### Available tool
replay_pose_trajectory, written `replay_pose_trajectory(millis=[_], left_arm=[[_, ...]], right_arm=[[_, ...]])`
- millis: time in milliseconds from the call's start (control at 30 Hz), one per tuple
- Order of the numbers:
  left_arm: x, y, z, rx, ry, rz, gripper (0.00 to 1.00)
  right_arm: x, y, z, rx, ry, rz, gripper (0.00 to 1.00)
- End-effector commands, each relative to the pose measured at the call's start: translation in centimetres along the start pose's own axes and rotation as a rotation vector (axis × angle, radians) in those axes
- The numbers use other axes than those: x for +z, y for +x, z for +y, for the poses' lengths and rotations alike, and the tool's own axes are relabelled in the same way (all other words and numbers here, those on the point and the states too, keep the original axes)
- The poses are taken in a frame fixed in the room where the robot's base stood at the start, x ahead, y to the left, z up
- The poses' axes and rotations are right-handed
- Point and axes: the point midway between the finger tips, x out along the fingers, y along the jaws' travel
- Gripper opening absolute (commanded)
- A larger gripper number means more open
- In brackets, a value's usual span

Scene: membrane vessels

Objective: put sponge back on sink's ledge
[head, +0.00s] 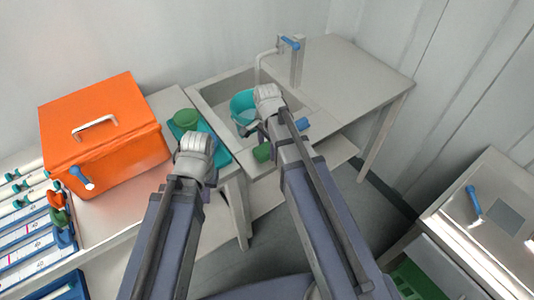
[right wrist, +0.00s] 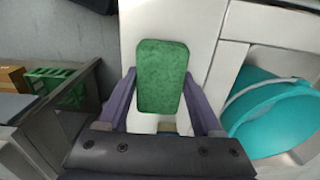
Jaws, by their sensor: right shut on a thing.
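The green sponge (right wrist: 162,60) is held between the two fingers of my right gripper (right wrist: 160,78) in the right wrist view. Below it is the pale front ledge (right wrist: 203,25) of the sink; I cannot tell whether the sponge touches it. In the head view the sponge (head: 262,153) shows as a small green piece beside my right arm, at the front edge of the sink (head: 222,92). My right gripper is mostly hidden by its arm there. My left arm ends left of the sink, and its fingers are hidden.
A teal bucket (head: 241,102) stands in the sink basin. The counter right of the sink is clear.

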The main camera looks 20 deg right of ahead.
Motion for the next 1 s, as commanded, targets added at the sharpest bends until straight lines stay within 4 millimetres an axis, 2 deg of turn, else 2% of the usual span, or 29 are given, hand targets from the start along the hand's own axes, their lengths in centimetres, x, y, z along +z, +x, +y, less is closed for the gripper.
replay_pose_trajectory(millis=[33,267,433,467,500,700,1000], left_arm=[[-0.04,0.69,0.07,0.000,0.000,0.000,0.00],[-0.02,0.41,0.04,0.000,0.000,0.000,0.00],[-0.05,0.92,0.09,0.000,0.000,0.000,0.00],[-0.05,0.80,0.08,0.000,0.000,0.000,0.00],[-0.04,0.74,0.07,0.000,0.000,0.000,0.00],[-0.04,0.74,0.07,0.000,0.000,0.000,0.00],[-0.04,0.65,0.06,0.000,0.000,0.000,0.00]], right_arm=[[0.00,0.69,0.00,0.000,0.000,0.000,0.23],[0.00,0.41,0.00,0.000,0.000,0.000,0.23],[0.00,0.93,0.00,0.000,0.000,0.000,0.23],[0.00,0.80,0.00,0.000,0.000,0.000,0.70],[0.00,0.74,0.00,0.000,0.000,0.000,0.74],[0.00,0.74,0.00,0.000,0.000,0.000,0.97],[0.00,0.65,0.00,0.000,0.000,0.000,0.97]])
